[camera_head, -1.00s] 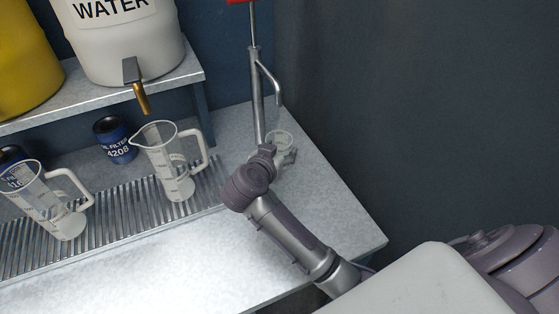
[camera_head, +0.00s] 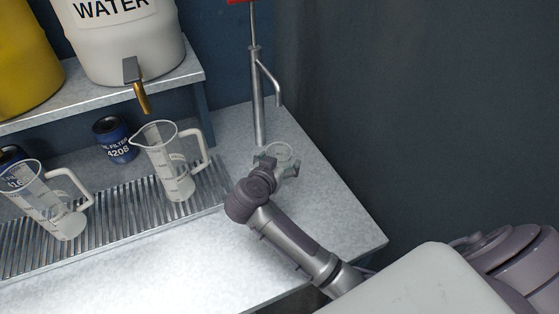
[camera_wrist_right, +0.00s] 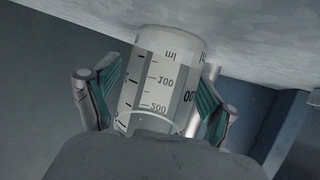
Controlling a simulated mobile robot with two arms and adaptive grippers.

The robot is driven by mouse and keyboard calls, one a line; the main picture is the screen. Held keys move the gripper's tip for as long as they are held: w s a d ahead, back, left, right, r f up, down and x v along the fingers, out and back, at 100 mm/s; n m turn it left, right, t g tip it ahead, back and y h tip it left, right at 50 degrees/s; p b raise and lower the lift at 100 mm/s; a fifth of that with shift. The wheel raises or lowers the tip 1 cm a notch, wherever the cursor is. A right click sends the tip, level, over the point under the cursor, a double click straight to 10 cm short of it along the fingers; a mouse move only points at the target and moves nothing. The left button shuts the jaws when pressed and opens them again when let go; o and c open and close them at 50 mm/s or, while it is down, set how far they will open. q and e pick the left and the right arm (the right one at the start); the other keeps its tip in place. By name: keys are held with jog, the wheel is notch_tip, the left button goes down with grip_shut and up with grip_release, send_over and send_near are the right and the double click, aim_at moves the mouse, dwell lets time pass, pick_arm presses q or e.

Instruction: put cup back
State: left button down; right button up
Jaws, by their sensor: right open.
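A clear measuring cup (camera_head: 281,152) with black markings stands near the right end of the grey counter (camera_head: 330,220), partly hidden by my right gripper (camera_head: 279,166). In the right wrist view the cup (camera_wrist_right: 158,85) appears between the two teal-padded fingers of the right gripper (camera_wrist_right: 158,100). The fingers are open, with narrow gaps beside the cup. The counter surface shows at the top of that view, at the cup's base. Two clear jugs with handles, the middle jug (camera_head: 168,160) and the left jug (camera_head: 45,205), stand on the ribbed drain grate (camera_head: 115,215). My left gripper is not in view.
A white water container (camera_head: 125,45) with a brass tap sits on a raised shelf (camera_head: 185,80). A metal pump pipe (camera_head: 258,105) rises behind the cup. A blue oil filter can (camera_head: 115,140) stands behind the jugs. The counter's front is clear.

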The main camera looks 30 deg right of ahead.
jog(key=shift+r, duration=0.15)
jog(key=v, duration=1.2)
